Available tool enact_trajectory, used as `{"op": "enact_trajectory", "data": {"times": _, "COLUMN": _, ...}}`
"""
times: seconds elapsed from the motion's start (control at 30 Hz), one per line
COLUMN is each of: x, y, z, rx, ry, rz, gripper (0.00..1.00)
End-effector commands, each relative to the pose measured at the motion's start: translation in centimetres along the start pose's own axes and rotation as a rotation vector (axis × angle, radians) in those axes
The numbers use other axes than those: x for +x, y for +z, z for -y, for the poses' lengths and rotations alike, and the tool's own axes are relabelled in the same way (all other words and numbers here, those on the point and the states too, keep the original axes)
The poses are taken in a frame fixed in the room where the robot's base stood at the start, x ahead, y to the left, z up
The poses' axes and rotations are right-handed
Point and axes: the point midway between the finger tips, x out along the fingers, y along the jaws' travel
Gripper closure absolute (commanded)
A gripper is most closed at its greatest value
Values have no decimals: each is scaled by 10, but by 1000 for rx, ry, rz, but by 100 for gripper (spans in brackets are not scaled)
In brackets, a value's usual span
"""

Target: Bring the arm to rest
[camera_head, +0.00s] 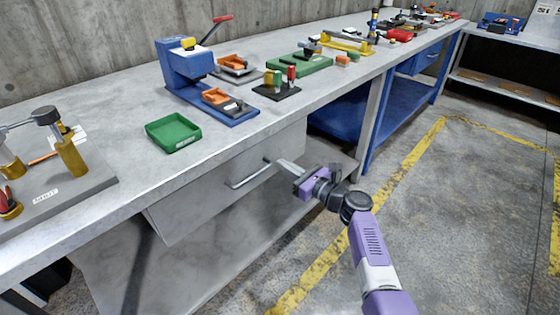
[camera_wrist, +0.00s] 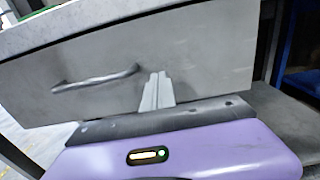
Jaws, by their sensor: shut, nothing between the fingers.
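My gripper (camera_head: 283,163) is shut and empty in front of the grey drawer (camera_head: 205,187) under the workbench. Its fingertips are close to the right end of the drawer's bar handle (camera_head: 247,177) in the head view. In the wrist view the two fingers (camera_wrist: 157,76) are together, to the right of the handle (camera_wrist: 95,80), and do not grasp it. I cannot tell whether they touch the drawer front. My purple arm reaches in from the lower right of the head view.
The workbench top (camera_head: 120,165) stands above the drawer, with a blue press (camera_head: 187,65) and a green tray (camera_head: 173,132) on it. A lower shelf (camera_head: 190,265) lies below the drawer. Open floor (camera_head: 450,220) with yellow lines is to the right.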

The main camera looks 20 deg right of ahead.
Motion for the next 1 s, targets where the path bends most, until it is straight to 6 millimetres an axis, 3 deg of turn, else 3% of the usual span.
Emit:
{"op": "enact_trajectory", "data": {"times": 0.1, "x": -24, "y": 1, "z": 1, "rx": 2, "ry": -2, "rz": -2, "gripper": 100}}
{"op": "enact_trajectory", "data": {"times": 0.3, "x": -49, "y": -1, "z": 1, "rx": 5, "ry": 0, "rz": -2, "gripper": 100}}
{"op": "enact_trajectory", "data": {"times": 0.63, "x": -55, "y": -3, "z": 5, "rx": -53, "ry": -13, "rz": -3, "gripper": 100}}
{"op": "enact_trajectory", "data": {"times": 0.73, "x": -56, "y": -6, "z": 17, "rx": -177, "ry": -57, "rz": -32, "gripper": 100}}
{"op": "enact_trajectory", "data": {"times": 0.87, "x": -60, "y": 6, "z": 41, "rx": -461, "ry": -143, "rz": -95, "gripper": 100}}
{"op": "enact_trajectory", "data": {"times": 1.0, "x": -87, "y": -9, "z": 51, "rx": -788, "ry": -222, "rz": -222, "gripper": 100}}
